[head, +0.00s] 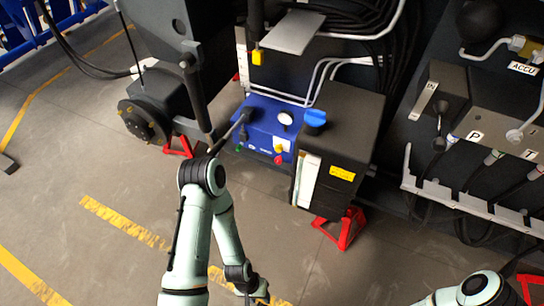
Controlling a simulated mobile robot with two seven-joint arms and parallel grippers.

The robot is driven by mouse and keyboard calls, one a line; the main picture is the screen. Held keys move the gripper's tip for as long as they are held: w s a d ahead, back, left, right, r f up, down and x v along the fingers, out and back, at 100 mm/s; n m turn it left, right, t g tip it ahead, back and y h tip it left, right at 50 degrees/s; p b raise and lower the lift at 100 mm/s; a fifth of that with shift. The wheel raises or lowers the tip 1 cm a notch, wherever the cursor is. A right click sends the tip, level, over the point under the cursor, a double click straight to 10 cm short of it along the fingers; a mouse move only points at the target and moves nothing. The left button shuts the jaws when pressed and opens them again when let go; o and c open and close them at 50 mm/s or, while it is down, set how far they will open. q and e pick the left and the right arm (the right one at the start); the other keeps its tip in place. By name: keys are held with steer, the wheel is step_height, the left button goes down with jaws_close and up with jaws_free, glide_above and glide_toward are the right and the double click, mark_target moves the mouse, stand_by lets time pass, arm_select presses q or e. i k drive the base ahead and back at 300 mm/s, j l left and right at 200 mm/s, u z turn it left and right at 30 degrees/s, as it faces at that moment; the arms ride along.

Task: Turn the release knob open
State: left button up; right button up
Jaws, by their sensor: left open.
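A blue box unit (262,122) stands on the floor in the middle, with a round white gauge (285,118) on top. Its front bears small knobs, a red one (278,160) and a yellow one (279,149). A bright blue cap or knob (315,118) shows beside it, at the top of a dark box. No label marks which is the release knob. My left gripper (258,293) is at the bottom edge, partly cut off, open, low in the picture and well apart from the blue unit. My right gripper is out of view.
A dark box (350,125) with a yellow label stands right of the blue unit; red stands (345,228) are below. A valve panel (490,130) with hoses is at right. A dark rod (197,95) rises left of the unit.

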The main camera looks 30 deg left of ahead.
mark_target(278, 160)
steer(key=i+j, duration=0.15)
steer(key=j, duration=0.3)
steer(key=i+j, duration=0.1)
steer(key=j, duration=0.3)
steer(key=i+j, duration=0.15)
steer(key=j, duration=0.3)
steer(key=i+j, duration=0.15)
steer(key=j, duration=0.3)
steer(key=i+j, duration=0.1)
steer(key=j, duration=0.3)
steer(key=i+j+z, duration=0.1)
steer(key=j, duration=0.35)
steer(key=i+j, duration=0.15)
steer(key=j, duration=0.3)
